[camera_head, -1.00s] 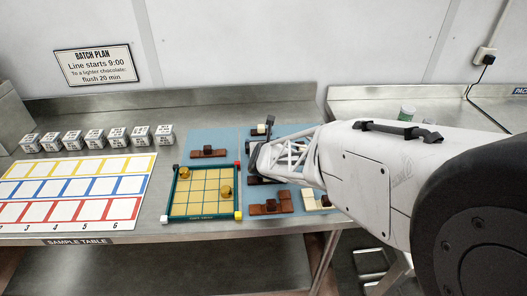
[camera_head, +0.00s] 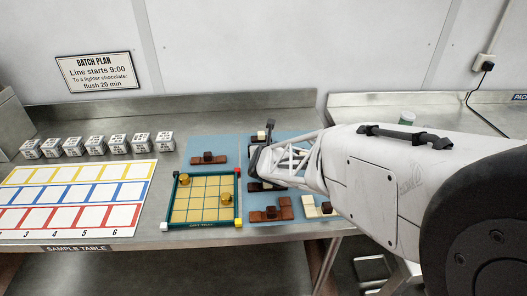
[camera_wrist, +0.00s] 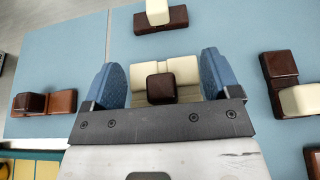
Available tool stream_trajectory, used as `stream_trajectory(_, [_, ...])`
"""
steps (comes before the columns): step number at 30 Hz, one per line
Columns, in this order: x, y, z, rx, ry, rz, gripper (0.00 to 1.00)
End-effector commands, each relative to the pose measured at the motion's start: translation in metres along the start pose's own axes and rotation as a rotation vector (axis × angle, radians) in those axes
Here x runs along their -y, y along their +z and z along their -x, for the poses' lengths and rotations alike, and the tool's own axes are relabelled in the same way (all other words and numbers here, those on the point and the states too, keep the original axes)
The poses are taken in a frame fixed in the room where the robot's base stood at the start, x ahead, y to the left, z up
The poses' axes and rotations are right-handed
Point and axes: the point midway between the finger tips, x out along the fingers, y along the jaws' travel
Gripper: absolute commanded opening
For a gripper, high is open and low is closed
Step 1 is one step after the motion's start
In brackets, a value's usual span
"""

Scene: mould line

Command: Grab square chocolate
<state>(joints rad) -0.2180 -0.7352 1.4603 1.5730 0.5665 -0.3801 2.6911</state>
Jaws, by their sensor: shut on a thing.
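My gripper (camera_wrist: 158,85) has blue fingertips on either side of a square white chocolate (camera_wrist: 181,72) made of joined blocks with a dark brown knob on top. It is shut on this piece, low over the blue mat (camera_wrist: 60,60). In the head view, my gripper (camera_head: 256,164) is over the right part of the mat, and the arm and fingers hide the white square. The lower part of the piece is hidden by the gripper body in the wrist view.
Other chocolates lie close by: a milk bar (camera_head: 208,158), a dark one with a white knob (camera_wrist: 157,18), another dark-and-white piece (camera_wrist: 285,85), and an L-shaped milk piece (camera_head: 270,213). A gridded tray (camera_head: 203,224) stands left.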

Motion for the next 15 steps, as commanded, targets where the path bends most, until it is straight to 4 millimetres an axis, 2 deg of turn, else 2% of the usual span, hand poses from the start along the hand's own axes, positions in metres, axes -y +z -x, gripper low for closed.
stream_trajectory(6, [0.000,0.022,0.012,0.002,0.000,-0.002,0.57])
stream_trajectory(15, [0.006,0.011,0.044,0.002,0.000,-0.002,0.57])
